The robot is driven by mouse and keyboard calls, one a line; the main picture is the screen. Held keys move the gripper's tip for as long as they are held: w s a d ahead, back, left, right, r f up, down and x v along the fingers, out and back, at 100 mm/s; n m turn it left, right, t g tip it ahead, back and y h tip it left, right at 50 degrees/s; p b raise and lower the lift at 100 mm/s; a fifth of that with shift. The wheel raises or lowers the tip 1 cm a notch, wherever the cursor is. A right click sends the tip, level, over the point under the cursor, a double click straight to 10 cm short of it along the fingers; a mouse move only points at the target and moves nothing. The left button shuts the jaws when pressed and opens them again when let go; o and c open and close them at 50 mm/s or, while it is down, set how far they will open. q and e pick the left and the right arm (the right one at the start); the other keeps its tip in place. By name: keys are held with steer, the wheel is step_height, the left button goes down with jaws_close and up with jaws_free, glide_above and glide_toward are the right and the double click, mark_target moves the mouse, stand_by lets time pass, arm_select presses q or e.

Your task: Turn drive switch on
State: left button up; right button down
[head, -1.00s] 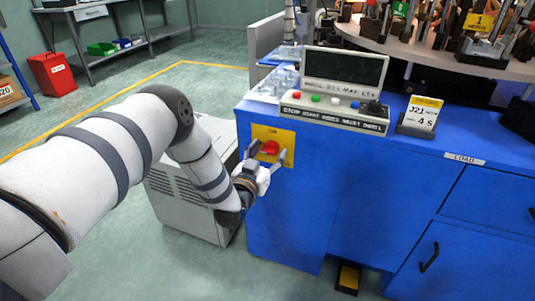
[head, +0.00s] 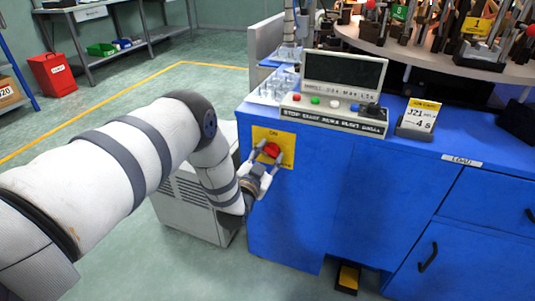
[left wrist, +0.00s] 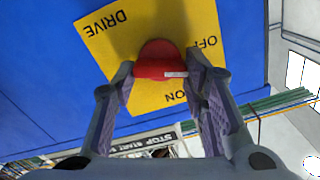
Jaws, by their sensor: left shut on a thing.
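The drive switch is a red knob (head: 271,150) on a yellow plate (head: 288,140) on the blue cabinet's front. In the left wrist view the knob (left wrist: 158,57) shows upside down, with a short white mark on its lower right. The plate (left wrist: 95,43) there reads DRIVE, OFF and ON; the mark lies on the side of the OFF and ON words, and I cannot tell exactly which it points to. My left gripper (head: 267,161) is shut on the knob, one finger on each side, as the left wrist view (left wrist: 160,73) also shows. My right gripper is not in view.
The blue cabinet (head: 300,220) carries a control box (head: 333,118) with coloured buttons, a small sign (head: 419,117) and a round table (head: 400,42) of tooling. A grey unit (head: 185,215) stands left of the cabinet. A yellow-edged pedal (head: 347,278) is on the floor.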

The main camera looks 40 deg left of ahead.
arm_select(q)
steer(key=m, duration=0.3)
steer(key=shift+d, duration=0.1)
steer(key=m, duration=0.3)
steer(key=shift+d+f+m, duration=0.1)
steer(key=shift+f+m, duration=0.1)
steer(key=shift+m, duration=0.1)
steer(key=m, duration=0.4)
steer(key=shift+f, duration=0.1)
steer(key=shift+m, duration=1.6)
steer(key=o, duration=1.2)
steer(key=shift+c, duration=0.2)
steer(key=v, duration=1.2)
